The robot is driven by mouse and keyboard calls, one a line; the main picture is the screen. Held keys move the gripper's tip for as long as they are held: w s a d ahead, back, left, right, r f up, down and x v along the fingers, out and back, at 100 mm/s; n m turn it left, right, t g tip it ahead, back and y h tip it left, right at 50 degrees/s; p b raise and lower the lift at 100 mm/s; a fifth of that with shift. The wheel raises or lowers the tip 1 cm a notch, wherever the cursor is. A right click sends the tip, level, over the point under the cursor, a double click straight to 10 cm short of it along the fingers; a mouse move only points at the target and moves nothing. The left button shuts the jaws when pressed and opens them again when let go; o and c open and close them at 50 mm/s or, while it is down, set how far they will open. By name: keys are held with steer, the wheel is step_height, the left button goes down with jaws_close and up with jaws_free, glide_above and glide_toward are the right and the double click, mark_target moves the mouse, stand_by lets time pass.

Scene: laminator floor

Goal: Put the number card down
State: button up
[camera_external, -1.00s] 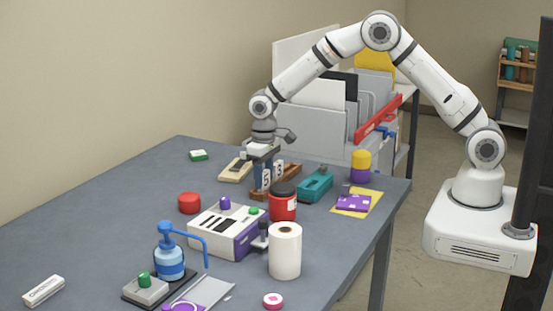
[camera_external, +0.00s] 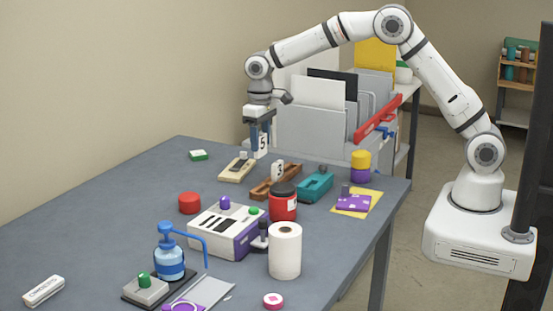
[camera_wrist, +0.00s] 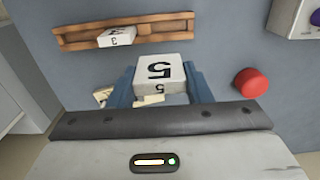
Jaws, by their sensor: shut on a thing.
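In the wrist view the card (camera_wrist: 161,72) sits between the blue fingers of my gripper (camera_wrist: 160,88). A brown wooden rack (camera_external: 262,190) stands on the table below and to the right of the card; it also shows in the wrist view (camera_wrist: 75,40). A second white card marked 3 (camera_external: 278,169) stands in the rack, and it shows in the wrist view (camera_wrist: 116,37).
A pale wooden block (camera_external: 237,171) lies left of the rack. A teal device (camera_external: 315,186), a red jar (camera_external: 283,206) and a white-purple machine (camera_external: 222,231) stand nearby. A red puck (camera_external: 189,203) lies on the left. The table's left middle is clear.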

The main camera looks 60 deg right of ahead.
steer(key=w+d+p, duration=0.2)
steer(key=w+d, duration=0.5)
steer(key=d, duration=0.4)
steer(key=w+d+p, duration=0.2)
steer(key=w+d, duration=0.4)
steer(key=d, duration=0.6)
steer(key=f, duration=0.6)
steer(key=shift+w+d+f+p, duration=0.15)
steer(key=shift+d+f+p, duration=0.1)
steer(key=shift+p, duration=0.1)
steer(key=shift+f+p, duration=0.5)
steer(key=shift+f, duration=1.6)
steer(key=shift+f, duration=0.1)
steer(key=shift+f, duration=0.2)
steer(key=o, duration=1)
steer(key=shift+r, duration=0.1)
